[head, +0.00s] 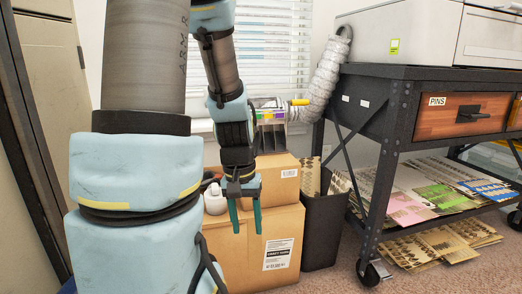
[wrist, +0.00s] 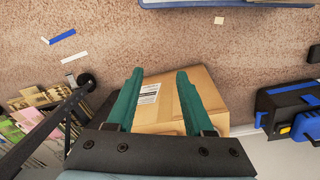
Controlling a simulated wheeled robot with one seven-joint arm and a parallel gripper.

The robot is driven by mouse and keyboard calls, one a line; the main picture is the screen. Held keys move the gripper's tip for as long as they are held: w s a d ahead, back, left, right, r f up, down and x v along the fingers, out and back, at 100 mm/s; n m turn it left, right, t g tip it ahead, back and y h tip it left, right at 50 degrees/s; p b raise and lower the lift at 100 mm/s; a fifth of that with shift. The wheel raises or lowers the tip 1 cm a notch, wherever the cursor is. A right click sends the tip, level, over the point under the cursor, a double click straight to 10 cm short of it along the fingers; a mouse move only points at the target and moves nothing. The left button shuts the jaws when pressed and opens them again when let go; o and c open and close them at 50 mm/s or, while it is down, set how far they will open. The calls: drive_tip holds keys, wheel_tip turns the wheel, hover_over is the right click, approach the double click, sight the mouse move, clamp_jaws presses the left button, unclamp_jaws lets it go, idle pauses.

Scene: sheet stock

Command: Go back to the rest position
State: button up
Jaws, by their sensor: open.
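My gripper (head: 246,216) hangs from my arm with its two green fingers pointing down, in front of the cardboard boxes in the head view. In the wrist view my gripper (wrist: 158,98) shows its fingers spread apart with nothing between them. A lower cardboard box (head: 229,258) with a white label stands on the floor, and a smaller box (head: 280,181) sits on top of it. A cardboard box (wrist: 201,83) also shows beyond the fingers in the wrist view. My own arm hides part of the left side.
A dark wheeled cart (head: 384,150) stands at the right, with sheets (head: 411,210) on its lower shelf. A dark bin (head: 322,238) is between boxes and cart. A blue and black case (wrist: 288,110) lies at the right in the wrist view. Carpet (wrist: 200,40) is mostly open there.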

drive_tip(key=a+r+t+p, duration=0.1)
drive_tip(key=a+r+p, duration=0.2)
drive_tip(key=r+p, duration=3.5)
wheel_tip(320, 180, up, 3)
drive_tip(key=shift+s+a+f+t+y, duration=0.1)
drive_tip(key=shift+s+a+t+y, duration=0.1)
drive_tip(key=shift+s+t+y, duration=0.15)
